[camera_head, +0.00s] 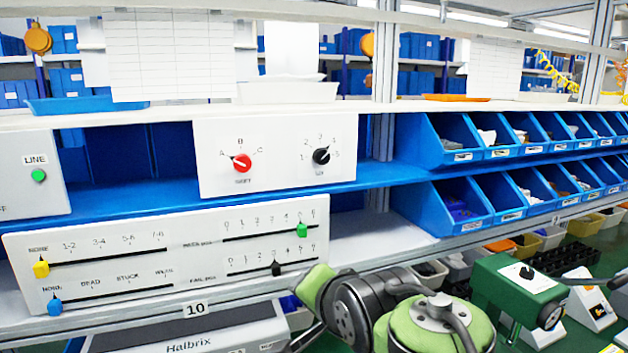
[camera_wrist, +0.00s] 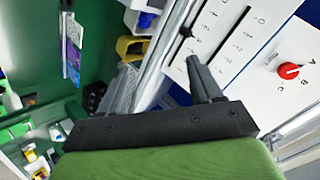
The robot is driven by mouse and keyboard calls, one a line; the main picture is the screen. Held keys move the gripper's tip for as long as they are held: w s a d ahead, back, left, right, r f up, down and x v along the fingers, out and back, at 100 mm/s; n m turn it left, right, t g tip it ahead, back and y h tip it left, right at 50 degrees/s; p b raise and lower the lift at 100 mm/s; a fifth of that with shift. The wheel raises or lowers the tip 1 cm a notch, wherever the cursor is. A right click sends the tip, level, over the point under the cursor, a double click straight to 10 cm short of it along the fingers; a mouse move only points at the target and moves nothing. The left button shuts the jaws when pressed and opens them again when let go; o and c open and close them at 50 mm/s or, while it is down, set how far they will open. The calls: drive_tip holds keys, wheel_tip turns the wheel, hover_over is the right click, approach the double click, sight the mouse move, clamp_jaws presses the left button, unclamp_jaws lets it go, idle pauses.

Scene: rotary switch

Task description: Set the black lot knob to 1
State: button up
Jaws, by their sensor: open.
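The black lot knob (camera_head: 321,156) is on the right half of a white panel (camera_head: 280,180) on the upper shelf. My gripper (camera_wrist: 201,60) shows in the wrist view with dark fingers, open and empty, over the lower slider panel. It is apart from the knob, which is outside the wrist view. In the head view my arm is at the bottom, and the gripper is not clearly seen.
A red knob (camera_head: 241,162) with letters A, B, C is left of the black knob; it also shows in the wrist view (camera_wrist: 289,71). A slider panel (camera_head: 180,255) with coloured handles stands below. Blue bins (camera_head: 440,205) lie at right. The space before the upper panel is clear.

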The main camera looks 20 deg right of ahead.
drive_tip(key=w+d+r+m+t, duration=0.3)
drive_tip(key=w+d+r+m, duration=0.1)
drive_tip(key=w+r+m, duration=0.15)
drive_tip(key=m+t+y, duration=0.2)
drive_tip(key=m+t, duration=0.2)
drive_tip(key=m, duration=0.3)
approach(323, 157)
drive_tip(key=w+p, duration=0.1)
drive_tip(key=w, duration=0.1)
drive_tip(key=w+p, duration=0.1)
drive_tip(key=w, duration=0.2)
drive_tip(key=w+a+p, duration=0.1)
drive_tip(key=w, duration=0.2)
drive_tip(key=shift+w, duration=0.25)
drive_tip(key=shift+c, duration=0.4)
drive_tip(key=shift+s, duration=0.1)
drive_tip(key=c, duration=1)
